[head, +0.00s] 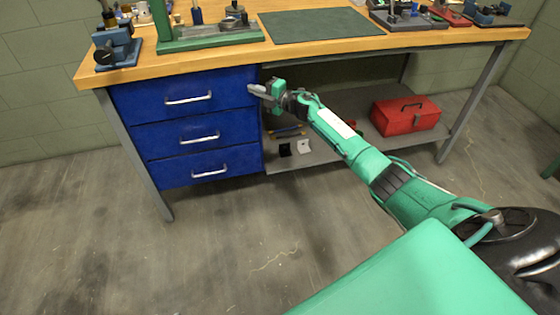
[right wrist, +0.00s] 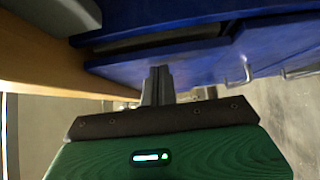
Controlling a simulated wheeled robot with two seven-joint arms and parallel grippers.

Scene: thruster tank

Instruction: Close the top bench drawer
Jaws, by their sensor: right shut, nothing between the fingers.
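The bench's blue drawer unit shows at the left in the head view. Its top drawer (head: 150,98) stands slightly forward of the drawers below. In the right wrist view the front of the top drawer (right wrist: 125,70) is apart from the blue cabinet body, with a dark gap between them. Its silver handle (head: 188,98) is at the middle of the front. My right gripper (head: 253,89) is shut and empty, at the right end of the top drawer front. Its fingers (right wrist: 157,84) point toward that front; I cannot tell whether they touch it. My left gripper is out of view.
The middle drawer (head: 165,135) and bottom drawer (head: 175,172) look shut. The wooden bench top (head: 300,52) overhangs just above my gripper, carrying tools and a green mat (head: 320,25). A red toolbox (head: 405,115) sits on the lower shelf. The floor in front is clear.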

